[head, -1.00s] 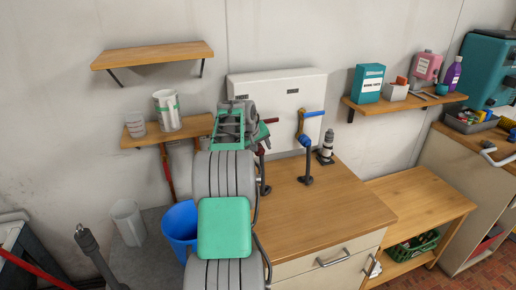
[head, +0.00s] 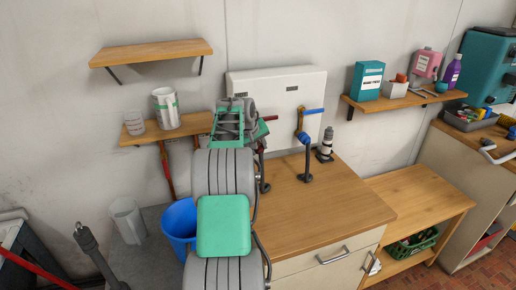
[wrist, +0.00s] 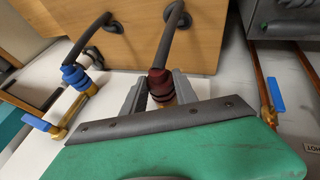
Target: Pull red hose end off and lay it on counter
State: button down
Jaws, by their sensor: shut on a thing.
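The red hose end (wrist: 158,79) is a dark red ribbed collar on a dark grey hose, seen at the middle of the wrist view. My gripper (wrist: 159,91) has one grey finger on each side of it and is shut on it. Brass shows right against the collar, between the fingers; whether they are joined I cannot tell. In the head view my arm hides the hose end, and only the red tap lever (head: 269,118) and the hose (head: 263,172) show. The wooden counter (head: 325,208) lies below and to the right.
A blue hose end (head: 304,137) sits on a brass tap with a blue lever, right of my gripper. A black and white fitting (head: 326,145) stands at the back of the counter. The counter's front is clear. A blue bucket (head: 178,222) stands left.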

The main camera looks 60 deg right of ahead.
jog(key=shift+s+a+b, duration=1.85)
jog(key=shift+b, duration=0.15)
